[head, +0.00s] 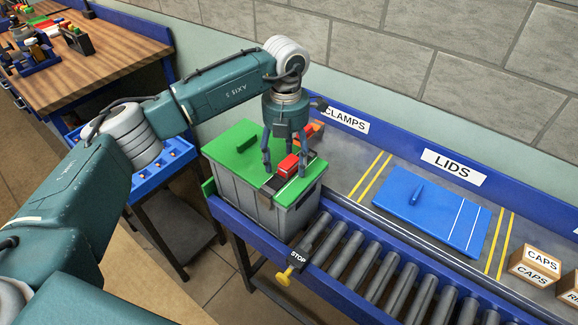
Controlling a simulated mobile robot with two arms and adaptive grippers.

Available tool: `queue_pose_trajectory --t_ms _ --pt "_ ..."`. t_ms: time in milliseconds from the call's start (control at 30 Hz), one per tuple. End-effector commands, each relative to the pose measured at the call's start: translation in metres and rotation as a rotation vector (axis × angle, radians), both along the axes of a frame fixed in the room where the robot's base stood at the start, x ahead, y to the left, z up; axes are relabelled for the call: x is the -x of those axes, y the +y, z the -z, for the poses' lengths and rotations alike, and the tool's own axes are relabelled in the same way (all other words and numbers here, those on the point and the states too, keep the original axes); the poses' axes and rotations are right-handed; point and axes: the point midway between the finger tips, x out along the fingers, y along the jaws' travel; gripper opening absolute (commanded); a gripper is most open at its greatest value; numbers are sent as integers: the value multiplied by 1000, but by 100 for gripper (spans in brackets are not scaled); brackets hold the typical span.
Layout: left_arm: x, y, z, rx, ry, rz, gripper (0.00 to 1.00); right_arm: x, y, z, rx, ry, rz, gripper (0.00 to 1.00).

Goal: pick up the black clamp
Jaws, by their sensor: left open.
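My left gripper (285,166) points down over a grey crate (237,190) with a green lid (232,150). Its fingers are spread, one on each side of a small red block (288,166). I cannot tell whether they touch it. A dark flat piece (296,186) shows on the lid's right part, beside and below the red block; I cannot tell whether it is the black clamp. The wall label CLAMPS (346,120) is just right of the gripper. The gripper partly hides the area behind it. My right gripper is not in view.
A blue lid (425,207) lies flat on the grey shelf under the LIDS label (454,167). A cardboard CAPS box (534,266) stands at the right. A roller conveyor (375,272) with a STOP tag (298,257) runs in front. A wooden bench (95,62) is at upper left.

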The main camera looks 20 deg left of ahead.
Motion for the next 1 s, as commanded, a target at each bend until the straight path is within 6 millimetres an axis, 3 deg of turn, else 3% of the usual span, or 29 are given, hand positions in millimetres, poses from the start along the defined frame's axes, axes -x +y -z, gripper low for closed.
queue_pose_trajectory --t_ms 167,433,767,1000 --pt "0 0 1 0 0 0 61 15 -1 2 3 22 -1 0" --pt "0 0 0 0 0 0 8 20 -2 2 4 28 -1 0" --pt "-1 0 -3 0 -1 0 8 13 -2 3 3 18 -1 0" --pt "-1 0 -28 1 -5 1 8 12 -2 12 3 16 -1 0"
